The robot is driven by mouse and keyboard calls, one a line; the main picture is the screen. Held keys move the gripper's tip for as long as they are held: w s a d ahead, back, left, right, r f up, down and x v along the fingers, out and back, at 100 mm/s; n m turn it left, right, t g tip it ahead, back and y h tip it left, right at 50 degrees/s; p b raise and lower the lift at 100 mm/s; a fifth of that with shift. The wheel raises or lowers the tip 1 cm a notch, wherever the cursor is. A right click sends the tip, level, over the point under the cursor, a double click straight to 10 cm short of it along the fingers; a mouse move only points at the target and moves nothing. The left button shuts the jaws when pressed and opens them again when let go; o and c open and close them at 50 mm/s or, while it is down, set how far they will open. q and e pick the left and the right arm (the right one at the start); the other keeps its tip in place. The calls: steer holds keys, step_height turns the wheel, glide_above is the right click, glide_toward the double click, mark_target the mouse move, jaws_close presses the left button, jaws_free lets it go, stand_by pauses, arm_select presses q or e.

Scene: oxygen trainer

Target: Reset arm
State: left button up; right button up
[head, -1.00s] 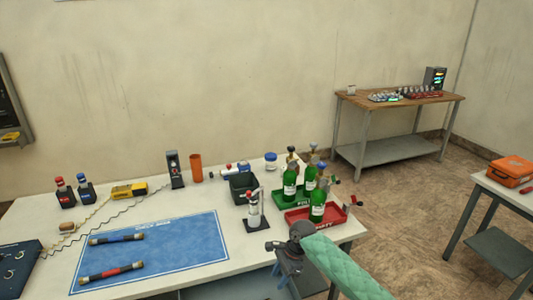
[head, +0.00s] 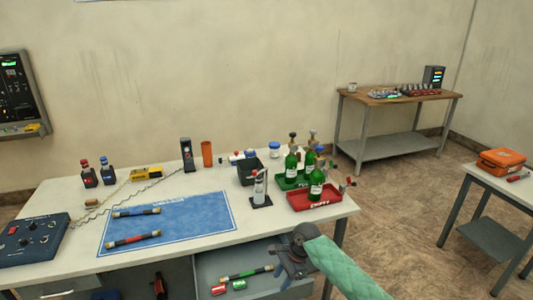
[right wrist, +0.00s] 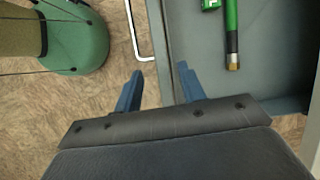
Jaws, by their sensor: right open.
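My right arm, in a green sleeve, comes in from the lower right of the head view. Its dark right gripper (head: 282,272) is beside the front of the workbench (head: 270,228), at the right of an open drawer (head: 215,268). In the right wrist view the two blue fingers of this gripper (right wrist: 160,72) are apart, with nothing between them. They are above the drawer's edge, near a pale handle (right wrist: 136,35). A green and black tube (right wrist: 231,38) lies inside the drawer, right of the fingers. My left gripper is not in view.
On the bench are a blue mat (head: 180,217) with two tubes, a red tray (head: 305,203) and a green tray with green bottles, a black bin (head: 251,172) and a blue control box (head: 32,240). A side table (head: 500,172) holds an orange case. Floor shows between the tables.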

steer(key=shift+s+a+f, duration=0.1)
steer(key=shift+s+f, duration=0.05)
steer(key=shift+f, duration=0.3)
steer(key=shift+s+a+f+n, duration=0.1)
steer(key=shift+s+f+n, duration=0.1)
steer(key=shift+n, duration=0.1)
steer(key=s+d+f+n+t, duration=0.1)
steer(key=s+f+n+t, duration=0.15)
steer(key=s+n, duration=0.9)
steer(key=s+d+r+n+t+h, duration=0.1)
steer(key=s+d+r+n+h, duration=0.1)
steer(key=s+d, duration=0.8)
steer(key=s+d+r+n+t+h, duration=0.15)
steer(key=s+d, duration=0.45)
steer(key=s, duration=0.7)
step_height(320, 180, down, 27)
steer(key=w+a+g, duration=0.1)
steer(key=a, duration=0.1)
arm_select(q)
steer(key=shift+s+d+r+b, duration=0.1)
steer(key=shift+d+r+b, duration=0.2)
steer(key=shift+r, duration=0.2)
arm_select(e)
steer(key=s+f, duration=0.4)
steer(key=f, duration=0.6)
steer(key=s+f+g, duration=0.1)
steer(key=s+f, duration=0.2)
steer(key=f, duration=0.8)
steer(key=shift+s+f, duration=0.15)
steer(key=shift+s, duration=0.25)
